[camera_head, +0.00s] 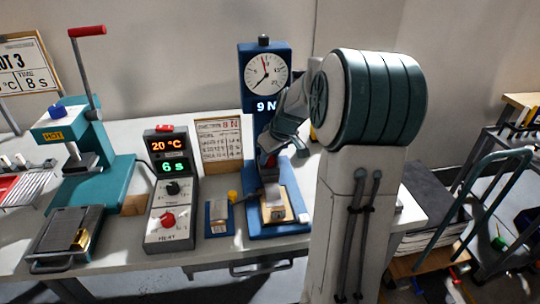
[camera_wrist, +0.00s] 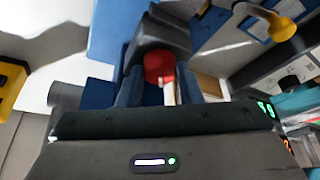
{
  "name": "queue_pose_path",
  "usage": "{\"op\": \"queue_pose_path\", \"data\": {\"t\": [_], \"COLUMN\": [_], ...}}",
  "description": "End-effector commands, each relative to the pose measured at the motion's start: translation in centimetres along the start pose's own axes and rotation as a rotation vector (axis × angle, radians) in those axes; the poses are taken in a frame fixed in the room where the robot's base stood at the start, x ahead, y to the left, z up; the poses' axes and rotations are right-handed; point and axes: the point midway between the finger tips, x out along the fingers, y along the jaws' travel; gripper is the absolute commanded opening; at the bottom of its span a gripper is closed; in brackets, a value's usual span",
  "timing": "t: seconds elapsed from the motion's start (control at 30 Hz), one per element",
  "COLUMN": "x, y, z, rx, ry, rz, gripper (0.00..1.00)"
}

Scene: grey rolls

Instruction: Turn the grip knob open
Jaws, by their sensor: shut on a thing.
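The grip knob is a small red knob (camera_head: 271,161) low on the blue test stand (camera_head: 252,62), which carries a round dial and a "9 N" readout. In the wrist view the red knob (camera_wrist: 158,66) with a white mark shows just past my gripper's body. My gripper (camera_head: 272,153) reaches down to it from the upper right and is shut on it. My fingers partly hide the knob, so its exact turn angle cannot be told. Below it, a pale piece (camera_head: 273,205) lies on the stand's base.
A grey control box (camera_head: 170,215) reading "20 °C" and "6 s" stands left of the stand. A small blue fixture (camera_head: 219,217) with a yellow knob (camera_head: 233,196) sits between them. A teal press (camera_head: 108,172) stands far left. A card (camera_head: 219,140) stands behind.

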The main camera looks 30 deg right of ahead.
Motion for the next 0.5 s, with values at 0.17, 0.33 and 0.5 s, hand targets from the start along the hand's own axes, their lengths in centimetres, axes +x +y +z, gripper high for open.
{"op": "queue_pose_path", "data": {"t": [0.17,0.33,0.5], "x": [0.08,0.05,0.05], "y": [0.15,0.14,0.16], "z": [0.05,0.02,0.03], "rx": [-0.103,-0.172,-0.207], "ry": [0.000,-0.001,-0.001], "rz": [-0.042,-0.070,-0.085], "gripper": [0.09,0.09,0.09]}}
